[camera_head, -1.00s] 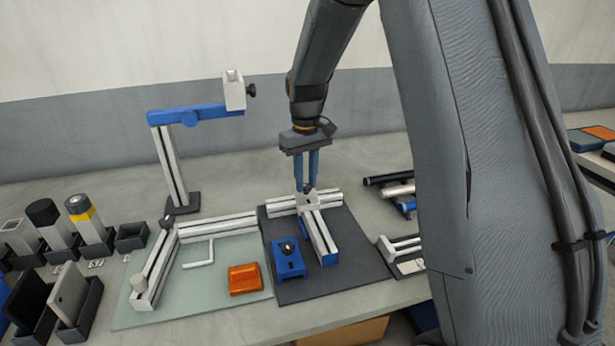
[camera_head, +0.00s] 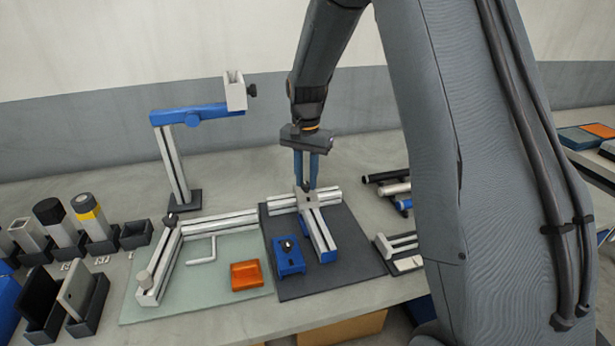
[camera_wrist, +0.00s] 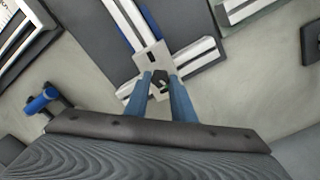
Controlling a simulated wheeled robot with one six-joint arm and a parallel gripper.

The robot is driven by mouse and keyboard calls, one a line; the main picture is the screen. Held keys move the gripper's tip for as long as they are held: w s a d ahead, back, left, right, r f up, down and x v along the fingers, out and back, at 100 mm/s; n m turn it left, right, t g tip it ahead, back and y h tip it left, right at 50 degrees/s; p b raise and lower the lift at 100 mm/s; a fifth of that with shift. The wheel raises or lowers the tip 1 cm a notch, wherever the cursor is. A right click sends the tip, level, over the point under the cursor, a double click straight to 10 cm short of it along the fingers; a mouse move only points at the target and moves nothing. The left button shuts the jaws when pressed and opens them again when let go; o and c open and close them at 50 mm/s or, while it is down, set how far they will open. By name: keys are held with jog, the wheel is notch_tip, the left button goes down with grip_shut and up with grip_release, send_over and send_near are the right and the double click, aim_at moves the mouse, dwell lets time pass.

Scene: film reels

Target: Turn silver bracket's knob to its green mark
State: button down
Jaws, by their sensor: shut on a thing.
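The silver bracket (camera_head: 318,232) is a T-shaped assembly of pale rails on a dark mat, with a square plate (camera_wrist: 151,59) at the joint. Its small black knob (camera_wrist: 158,85) shows in the wrist view at the edge of that plate. My gripper (camera_head: 306,186) points down over the joint, its blue fingers shut on the knob from either side. The wrist view shows the fingertips (camera_wrist: 160,77) flanking the knob. I cannot make out a green mark in either view.
A blue block with a black knob (camera_head: 289,256) sits on the dark mat (camera_head: 342,278). An orange block (camera_head: 245,275) and pale rails (camera_head: 215,225) lie on the light green mat to the left. A blue-armed stand (camera_head: 175,160) rises behind. Dark and silver rods (camera_head: 392,189) lie right.

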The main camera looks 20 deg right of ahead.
aim_at(307, 184)
jog(key=shift+m, duration=2.1)
jog(key=c, duration=1.5)
grip_release()
jog(key=shift+r+b, duration=0.85)
jog(key=shift+r, duration=3.05)
jog(key=shift+s, duration=0.15)
jog(key=s+f+n, duration=0.2)
jog(key=s+n, duration=0.2)
jog(key=s, duration=0.4)
jog(key=s+f+n, duration=0.2)
jog(key=s+n, duration=0.2)
jog(key=s, duration=0.4)
jog(key=s+f+n+t, duration=0.1)
jog(key=s+f+n, duration=0.2)
jog(key=s, duration=0.5)
jog(key=shift+s+n, duration=0.2)
jog(key=shift+n, duration=0.4)
